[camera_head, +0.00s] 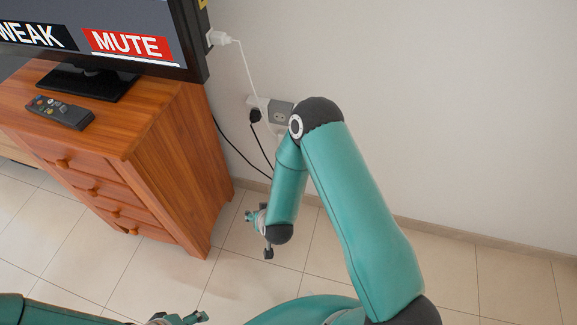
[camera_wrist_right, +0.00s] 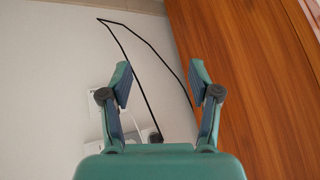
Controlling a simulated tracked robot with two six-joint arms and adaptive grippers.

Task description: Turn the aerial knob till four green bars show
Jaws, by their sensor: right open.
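The television (camera_head: 100,35) stands at the upper left in the head view, cut off by the frame edge. Its screen shows "WEAK" in white on black and "MUTE" on red. No green bars and no aerial knob can be made out. A white plug-like piece (camera_head: 217,38) with a white cable sits at the television's right side. My right gripper (camera_head: 251,217) hangs low beside the cabinet, and its fingers are open and empty in the right wrist view (camera_wrist_right: 160,80). My left gripper (camera_head: 180,318) is partly visible at the bottom edge; its opening is unclear.
A wooden cabinet (camera_head: 165,150) with drawers carries the television and a dark remote (camera_head: 60,112). Wall sockets (camera_head: 280,112) with a black plug and cable are behind my right arm. A black cable (camera_wrist_right: 135,75) appears beyond the right fingers. Tiled floor lies below.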

